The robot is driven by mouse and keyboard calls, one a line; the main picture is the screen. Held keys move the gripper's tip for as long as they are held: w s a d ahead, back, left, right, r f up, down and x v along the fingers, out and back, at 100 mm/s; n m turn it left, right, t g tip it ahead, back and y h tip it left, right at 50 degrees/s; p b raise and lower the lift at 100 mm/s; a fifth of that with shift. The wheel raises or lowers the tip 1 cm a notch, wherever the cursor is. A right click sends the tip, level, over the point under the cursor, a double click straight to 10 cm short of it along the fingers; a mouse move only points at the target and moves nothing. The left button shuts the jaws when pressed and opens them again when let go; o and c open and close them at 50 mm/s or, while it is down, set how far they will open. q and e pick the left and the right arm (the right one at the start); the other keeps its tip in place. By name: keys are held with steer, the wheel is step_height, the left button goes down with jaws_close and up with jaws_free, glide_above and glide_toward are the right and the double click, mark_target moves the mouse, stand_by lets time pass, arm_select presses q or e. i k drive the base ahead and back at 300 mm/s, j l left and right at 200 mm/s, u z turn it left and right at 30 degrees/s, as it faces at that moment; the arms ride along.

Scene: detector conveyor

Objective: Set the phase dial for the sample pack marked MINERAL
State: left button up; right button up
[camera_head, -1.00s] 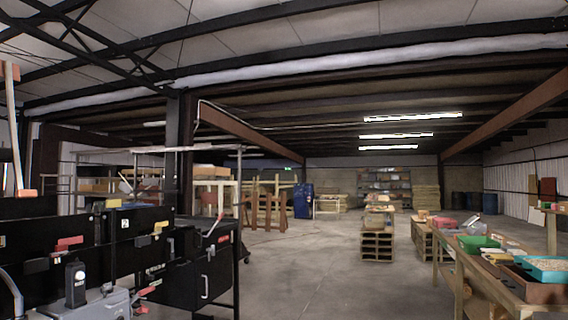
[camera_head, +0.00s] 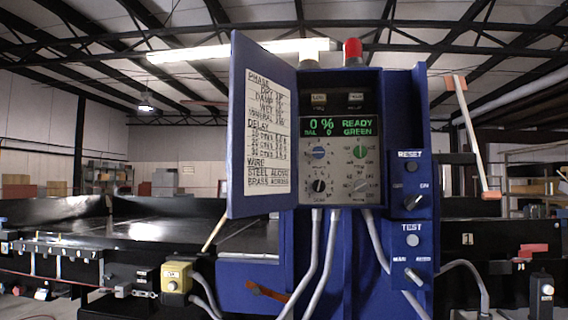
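A blue detector cabinet (camera_head: 300,240) stands in the middle, with its door (camera_head: 238,150) swung open to the left. The display (camera_head: 340,128) reads "0 %" and "READY GREEN". No sample pack is recognisable. Neither gripper shows.
A RESET button (camera_head: 411,166), a switch (camera_head: 413,201) and a TEST button (camera_head: 412,240) sit on the cabinet's right side. A red lamp (camera_head: 353,48) tops it. Grey cables hang below. A yellow button box (camera_head: 176,278) stands left, before the black conveyor (camera_head: 140,230).

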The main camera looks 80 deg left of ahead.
mark_target(360, 186)
steer(key=u, duration=2.4)
steer(key=i+l+u, duration=0.15)
steer(key=l+u, duration=0.2)
steer(key=i+l+u, duration=0.1)
steer(key=l+u, duration=0.25)
steer(key=i+j+z, duration=0.15)
steer(key=i+z, duration=0.25)
steer(key=i+j+z, duration=0.2)
steer(key=z, duration=0.15)
